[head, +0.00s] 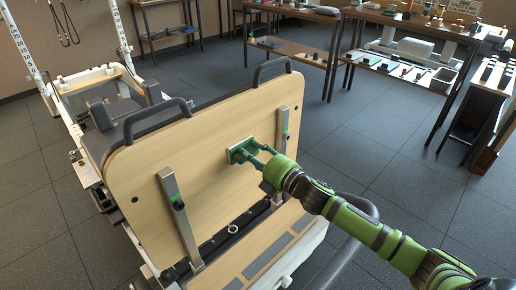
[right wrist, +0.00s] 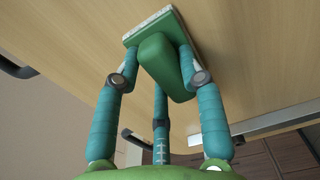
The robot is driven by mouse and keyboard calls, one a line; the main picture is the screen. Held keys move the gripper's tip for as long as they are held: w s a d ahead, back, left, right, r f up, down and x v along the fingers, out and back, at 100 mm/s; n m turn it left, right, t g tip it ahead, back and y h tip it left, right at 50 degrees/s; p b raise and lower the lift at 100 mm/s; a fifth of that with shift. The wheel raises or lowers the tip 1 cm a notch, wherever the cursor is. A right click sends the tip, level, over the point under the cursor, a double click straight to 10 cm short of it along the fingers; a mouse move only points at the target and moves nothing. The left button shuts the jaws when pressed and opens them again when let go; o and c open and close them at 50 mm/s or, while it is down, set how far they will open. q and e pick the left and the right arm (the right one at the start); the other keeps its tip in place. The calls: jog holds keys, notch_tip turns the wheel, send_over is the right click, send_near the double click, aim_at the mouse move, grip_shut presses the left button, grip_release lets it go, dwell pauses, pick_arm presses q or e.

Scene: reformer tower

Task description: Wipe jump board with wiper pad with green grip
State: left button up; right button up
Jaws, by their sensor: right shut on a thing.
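The jump board (head: 205,165) is a wide, pale wooden panel standing tilted at the end of the reformer; it fills the upper part of the right wrist view (right wrist: 250,60). The wiper pad with green grip (head: 240,150) is against the board's face, right of its middle, and looks to be touching it. In the right wrist view the pad's white edge (right wrist: 149,22) faces the wood, and the green grip (right wrist: 164,66) sits between my fingers. My right gripper (head: 252,156) is shut on the green grip; its teal fingers show in the right wrist view (right wrist: 158,70). My left gripper is out of view.
Two metal brackets (head: 180,215) (head: 281,150) stand up the board's face, and black handles (head: 158,112) (head: 272,69) rise from its top edge. Tables with small items (head: 400,70) stand at the back right. Dark floor (head: 370,130) is clear to the right.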

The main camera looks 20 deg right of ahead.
jog(key=shift+s+a+p, duration=0.4)
jog(key=shift+s+a, duration=0.1)
jog(key=shift+a, duration=0.8)
jog(key=shift+s+a+p, duration=0.35)
jog(key=shift+s+a, duration=0.15)
jog(key=shift+a, duration=0.8)
jog(key=shift+s+a+p, duration=0.4)
jog(key=shift+s+a, duration=0.1)
jog(key=shift+a, duration=0.8)
jog(key=shift+d, duration=0.1)
jog(key=shift+p+v, duration=0.8)
jog(key=shift+v, duration=2.2)
jog(key=v, duration=0.3)
